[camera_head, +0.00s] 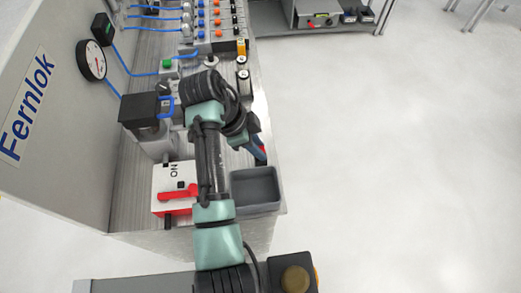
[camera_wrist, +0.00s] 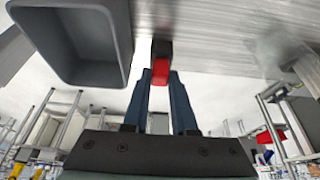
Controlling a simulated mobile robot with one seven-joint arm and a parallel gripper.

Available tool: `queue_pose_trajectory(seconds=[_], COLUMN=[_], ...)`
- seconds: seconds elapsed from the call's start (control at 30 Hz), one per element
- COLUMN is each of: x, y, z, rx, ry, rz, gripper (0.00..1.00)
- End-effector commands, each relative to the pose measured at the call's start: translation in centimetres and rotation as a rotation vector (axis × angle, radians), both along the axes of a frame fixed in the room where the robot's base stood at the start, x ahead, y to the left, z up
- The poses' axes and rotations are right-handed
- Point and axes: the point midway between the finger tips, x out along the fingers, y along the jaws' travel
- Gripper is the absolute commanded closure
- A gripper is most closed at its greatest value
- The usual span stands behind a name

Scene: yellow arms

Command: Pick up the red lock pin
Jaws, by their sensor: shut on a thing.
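The red lock pin (camera_wrist: 160,71) shows between my fingertips in the wrist view, with a dark part at its far end. My gripper (camera_wrist: 161,82) is shut on it, one dark blue finger on each side. In the head view my gripper (camera_head: 259,150) is at the right edge of the metal bench, just behind the grey bin; a little red shows there, but the pin's shape is mostly hidden by the arm.
The open grey bin (camera_head: 256,205) stands at the bench's front right corner; it also shows in the wrist view (camera_wrist: 118,62). Left of it is a white box with a red handle (camera_head: 178,193). A dark block (camera_head: 146,108) and gauge (camera_head: 92,60) stand behind. Floor at right is clear.

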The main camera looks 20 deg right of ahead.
Motion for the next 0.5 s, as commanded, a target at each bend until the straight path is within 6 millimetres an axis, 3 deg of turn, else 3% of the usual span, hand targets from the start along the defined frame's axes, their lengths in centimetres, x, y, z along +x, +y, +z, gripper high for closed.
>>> queue_pose_trajectory(seconds=[0.33,0.5], x=[0.0,0.1], y=[0.0,0.0], z=[0.2,2.3], rx=[0.000,-0.002], ry=[-0.001,-0.006], rz=[0.000,-0.001], gripper=[1.00,1.00])
